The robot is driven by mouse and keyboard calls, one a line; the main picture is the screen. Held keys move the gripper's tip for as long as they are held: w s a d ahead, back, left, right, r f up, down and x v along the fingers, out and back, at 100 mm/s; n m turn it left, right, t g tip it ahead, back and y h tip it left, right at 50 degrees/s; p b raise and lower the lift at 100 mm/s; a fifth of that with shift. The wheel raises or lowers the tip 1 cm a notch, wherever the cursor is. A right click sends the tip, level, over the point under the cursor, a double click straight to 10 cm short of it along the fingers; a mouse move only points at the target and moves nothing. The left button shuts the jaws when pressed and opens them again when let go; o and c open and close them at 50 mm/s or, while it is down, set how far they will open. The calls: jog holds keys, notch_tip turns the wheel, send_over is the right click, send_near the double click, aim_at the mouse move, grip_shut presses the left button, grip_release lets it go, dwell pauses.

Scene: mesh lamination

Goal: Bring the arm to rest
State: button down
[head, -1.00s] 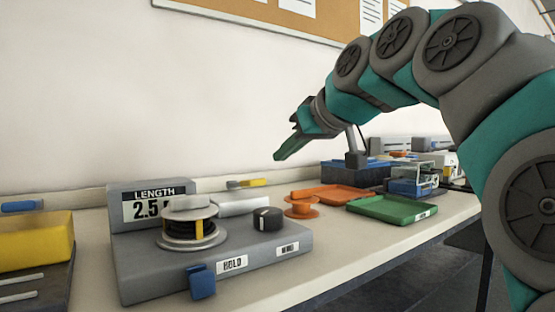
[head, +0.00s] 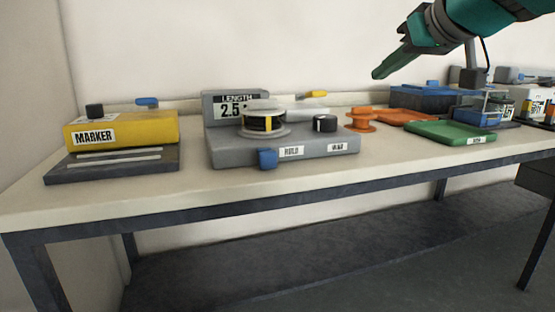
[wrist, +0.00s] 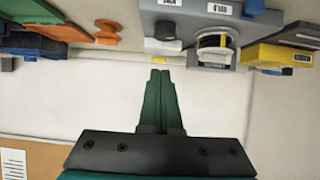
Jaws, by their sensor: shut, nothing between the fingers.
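My gripper (head: 378,74) is in the air above the back of the bench, at the upper right of the head view. Its green fingers point down and to the left, apart from everything on the bench. In the wrist view my gripper (wrist: 160,74) has its two fingers together with nothing between them. The wrist picture is upside down, with the bench things along its top and the bare wall behind the fingers. Most of my arm lies outside the head view.
A grey length device (head: 225,150) with a spool (head: 265,122) stands mid-bench. A yellow marker unit (head: 140,131) is at left. An orange spool (head: 361,121), orange tray (head: 405,116), green tray (head: 450,133) and blue box (head: 420,97) are at right. The wall area around the gripper is clear.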

jog(key=s+a+f+m+g+h+p, duration=0.1)
jog(key=s+a+f+g, duration=0.15)
jog(key=f, duration=0.55)
jog(key=s+a+f+g+p, duration=0.15)
jog(key=s+f, duration=0.25)
jog(key=f, duration=0.4)
jog(key=s+a+f+m+g+h+p, duration=0.1)
jog(key=s+a+f+g+p, duration=0.2)
jog(key=f, duration=0.4)
jog(key=s+d+f+g+h+p, duration=0.1)
jog(key=s+d+f+g, duration=0.1)
jog(key=s+f, duration=0.7)
jog(key=s+d+f+m+g, duration=0.1)
jog(key=s+f+g, duration=0.3)
jog(key=s+f, duration=0.5)
jog(key=s+d, duration=0.1)
jog(key=s, duration=0.3)
jog(key=shift+s+m+h+p, duration=0.3)
jog(key=shift+h+p, duration=0.1)
jog(key=shift+w+a, duration=0.1)
